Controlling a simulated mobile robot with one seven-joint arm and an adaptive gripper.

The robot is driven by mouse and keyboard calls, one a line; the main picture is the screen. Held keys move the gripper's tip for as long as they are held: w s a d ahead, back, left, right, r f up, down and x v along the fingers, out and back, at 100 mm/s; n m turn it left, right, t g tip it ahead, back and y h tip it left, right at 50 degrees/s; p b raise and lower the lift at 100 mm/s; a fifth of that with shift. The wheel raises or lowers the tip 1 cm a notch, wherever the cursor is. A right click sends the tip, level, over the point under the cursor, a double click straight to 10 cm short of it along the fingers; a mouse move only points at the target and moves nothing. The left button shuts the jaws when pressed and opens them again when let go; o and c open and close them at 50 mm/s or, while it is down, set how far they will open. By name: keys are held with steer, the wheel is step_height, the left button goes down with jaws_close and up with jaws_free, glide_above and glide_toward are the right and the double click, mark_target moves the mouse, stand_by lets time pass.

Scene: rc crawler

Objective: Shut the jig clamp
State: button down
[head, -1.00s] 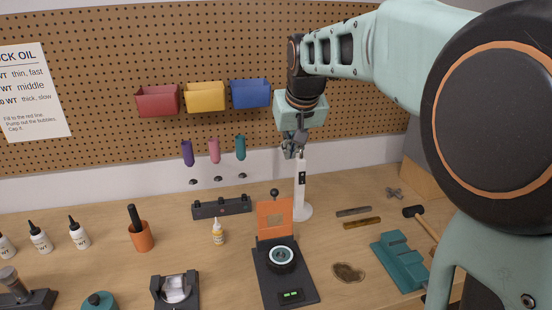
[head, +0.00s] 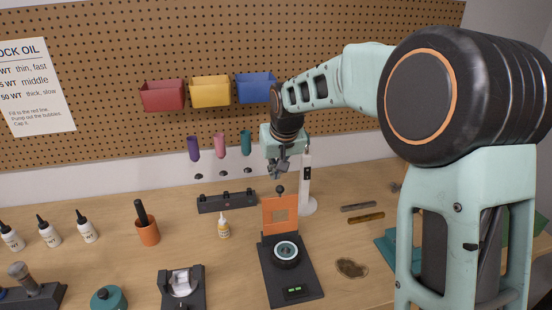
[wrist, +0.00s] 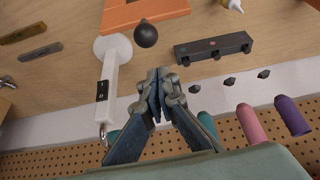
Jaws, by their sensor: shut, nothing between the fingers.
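The jig clamp has an orange plate (head: 281,202) standing upright at the back of a black base (head: 306,272). A dark ball knob (head: 280,189) tops the plate. A round dark part with a pale ring (head: 286,251) sits on the base in front of the plate. My gripper (head: 277,175) is shut and empty, just above and behind the knob. In the wrist view, the closed fingertips (wrist: 158,76) point toward the knob (wrist: 146,33), with a gap between them, and the orange plate (wrist: 150,10) shows at the top edge.
A white upright post (head: 306,180) stands close on the right of my gripper. A black block (head: 226,201) lies behind on the left. A small bottle (head: 223,226) stands left of the plate. The pegboard (head: 120,60) with coloured bins rises behind. An oil-brown patch (head: 351,268) lies right of the base.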

steer(key=shift+s+d, duration=0.25)
steer(key=shift+s, duration=0.55)
steer(key=shift+s+d, duration=0.25)
steer(key=shift+s, duration=0.5)
